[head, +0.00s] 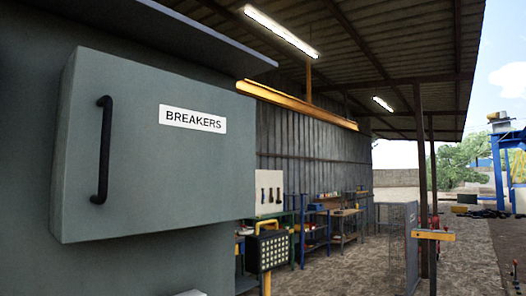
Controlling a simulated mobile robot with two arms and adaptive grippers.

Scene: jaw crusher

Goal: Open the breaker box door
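The grey breaker box (165,190) fills the left of the head view, mounted on a grey panel. Its front door carries a white label reading BREAKERS (193,119). A black vertical bar handle (103,150) is on the left side of the door. The door looks shut against the box. Neither of my grippers shows in the head view, so nothing is seen touching the handle.
A sheet-metal roof covers the area, with a yellow beam (298,105) along the back wall. Workbenches (345,222) and a yellow-framed panel (266,251) stand behind the box. A mesh fence (398,245) stands at right centre. Gravel ground (340,275) looks open beyond.

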